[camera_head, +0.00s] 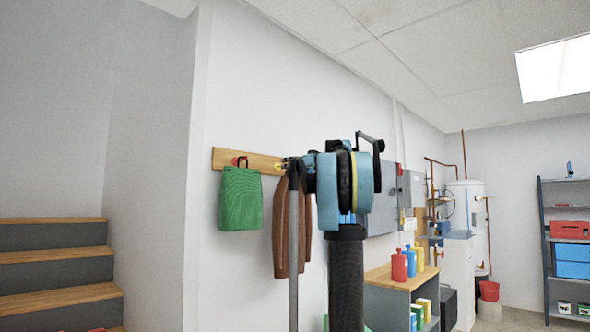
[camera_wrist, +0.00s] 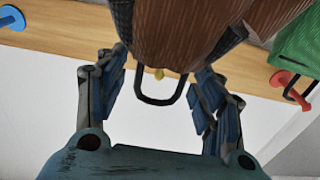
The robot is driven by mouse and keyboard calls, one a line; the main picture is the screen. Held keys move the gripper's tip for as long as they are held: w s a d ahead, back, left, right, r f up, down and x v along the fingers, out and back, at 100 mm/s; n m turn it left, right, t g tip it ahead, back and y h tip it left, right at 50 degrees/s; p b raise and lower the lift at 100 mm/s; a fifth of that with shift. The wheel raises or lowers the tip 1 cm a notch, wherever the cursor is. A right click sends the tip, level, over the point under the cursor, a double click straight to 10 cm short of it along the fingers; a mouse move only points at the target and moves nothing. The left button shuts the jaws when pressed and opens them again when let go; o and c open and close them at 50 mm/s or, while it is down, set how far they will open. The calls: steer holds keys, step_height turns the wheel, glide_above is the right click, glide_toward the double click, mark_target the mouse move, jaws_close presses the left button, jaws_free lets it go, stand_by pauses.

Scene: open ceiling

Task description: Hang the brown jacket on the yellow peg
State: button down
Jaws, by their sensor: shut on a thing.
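The brown jacket (camera_head: 286,235) hangs below my gripper (camera_head: 296,165) in front of the wall; it also fills the top of the wrist view (camera_wrist: 175,28). My gripper (camera_wrist: 176,40) is shut on the jacket, one finger on each side of its top. A dark hanging loop (camera_wrist: 158,102) sticks out from the jacket between the fingers. The yellow peg (camera_wrist: 159,74) shows inside the loop's outline in the wrist view. I cannot tell whether the loop is around the peg or only in front of it. My arm hides part of the jacket in the head view.
A wooden peg board (camera_head: 262,160) runs along the wall. A green garment (camera_head: 240,198) hangs at its red peg (camera_wrist: 284,78). A blue peg (camera_wrist: 11,18) is on the other side. A shelf unit with bottles (camera_head: 398,266) stands right; stairs (camera_head: 55,258) are left.

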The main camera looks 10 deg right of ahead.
steer(key=shift+x, duration=2.5)
steer(key=shift+w+a+f, duration=0.4)
steer(key=shift+w+f, duration=0.05)
steer(key=shift+f, duration=0.25)
